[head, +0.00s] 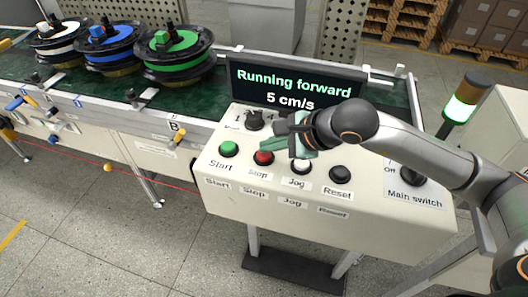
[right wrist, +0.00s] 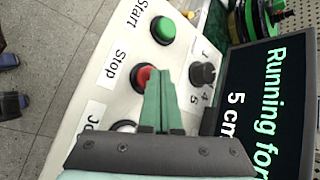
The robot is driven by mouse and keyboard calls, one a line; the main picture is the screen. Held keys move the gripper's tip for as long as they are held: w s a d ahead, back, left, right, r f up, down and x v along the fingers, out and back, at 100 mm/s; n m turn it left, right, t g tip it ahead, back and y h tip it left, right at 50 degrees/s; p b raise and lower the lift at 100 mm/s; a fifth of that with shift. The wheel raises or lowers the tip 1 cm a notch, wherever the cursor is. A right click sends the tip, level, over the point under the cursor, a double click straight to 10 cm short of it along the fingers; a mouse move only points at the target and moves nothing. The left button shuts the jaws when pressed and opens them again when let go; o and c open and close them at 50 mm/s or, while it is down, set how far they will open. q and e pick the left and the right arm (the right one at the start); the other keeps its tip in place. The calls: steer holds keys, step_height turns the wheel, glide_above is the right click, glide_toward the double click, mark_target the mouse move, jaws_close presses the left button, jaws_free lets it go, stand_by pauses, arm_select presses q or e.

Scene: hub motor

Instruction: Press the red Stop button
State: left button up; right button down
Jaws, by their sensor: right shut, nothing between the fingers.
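The red Stop button (head: 264,157) sits on the sloped cream control box (head: 225,192), between the green Start button (head: 229,149) and the white Jog button (head: 301,166). My right gripper (head: 272,146) is shut and empty, its greenish fingertips just over the Stop button. In the right wrist view the closed fingertips (right wrist: 160,76) overlap one side of the red button (right wrist: 140,76), hiding part of it. I cannot tell whether they touch it. My left gripper is not in view.
A display (head: 295,88) behind the buttons reads "Running forward 5 cm/s". A selector knob (head: 255,120) stands close behind the Stop button. The black Reset button (head: 340,174) and main switch (head: 413,175) are to the right. Hub motors (head: 178,62) sit on the conveyor (head: 200,100).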

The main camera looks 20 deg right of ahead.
mark_target(269, 155)
steer(key=shift+f+b, duration=0.4)
steer(key=shift+b, duration=0.05)
stand_by(0.3)
steer(key=shift+r, duration=0.1)
steer(key=shift+r+p, duration=0.45)
steer(key=shift+r, duration=0.45)
steer(key=shift+r, duration=0.1)
steer(key=shift+r+p, duration=1.35)
steer(key=shift+r, duration=1.1)
steer(key=shift+f, duration=0.1)
